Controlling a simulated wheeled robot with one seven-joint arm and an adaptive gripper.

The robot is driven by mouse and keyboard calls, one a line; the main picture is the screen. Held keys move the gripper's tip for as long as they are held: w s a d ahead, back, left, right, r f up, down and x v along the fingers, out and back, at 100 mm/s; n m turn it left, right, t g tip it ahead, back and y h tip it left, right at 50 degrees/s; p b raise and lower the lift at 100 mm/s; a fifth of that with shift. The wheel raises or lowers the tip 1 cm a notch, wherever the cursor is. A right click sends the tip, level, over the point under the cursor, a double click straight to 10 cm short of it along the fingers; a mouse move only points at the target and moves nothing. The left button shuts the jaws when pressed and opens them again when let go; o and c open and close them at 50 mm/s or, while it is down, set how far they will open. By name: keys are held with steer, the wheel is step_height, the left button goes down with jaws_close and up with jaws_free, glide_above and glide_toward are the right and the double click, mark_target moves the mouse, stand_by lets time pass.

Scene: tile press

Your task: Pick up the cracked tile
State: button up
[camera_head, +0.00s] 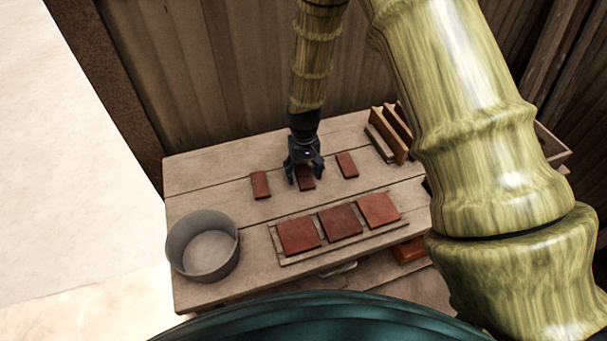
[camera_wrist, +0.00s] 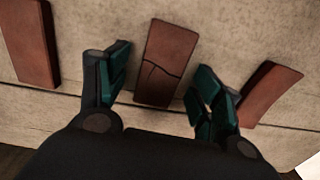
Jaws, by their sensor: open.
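The cracked tile (camera_wrist: 167,58) is a small reddish-brown rectangle with a dark branching crack line. It lies flat on the wooden table (camera_head: 200,185), the middle of three small tiles in the back row. In the head view the cracked tile (camera_head: 306,184) is partly hidden by my gripper (camera_head: 304,172). In the wrist view my gripper (camera_wrist: 160,85) is open, one finger to each side of the cracked tile's near end. I cannot tell whether the fingers touch it. Nothing is held.
Small plain tiles lie left (camera_head: 260,185) and right (camera_head: 347,165) of it. In front, three square tiles (camera_head: 340,222) lie on a wooden board (camera_head: 285,262). A grey round bin (camera_head: 203,245) stands front left. A wooden rack (camera_head: 389,134) stands back right. A plank wall rises behind.

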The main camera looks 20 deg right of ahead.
steer(key=shift+f, duration=0.1)
steer(key=shift+s, duration=0.3)
steer(key=shift+w, duration=0.15)
steer(key=shift+c, duration=1)
steer(key=c, duration=1)
steer(key=shift+o, duration=0.2)
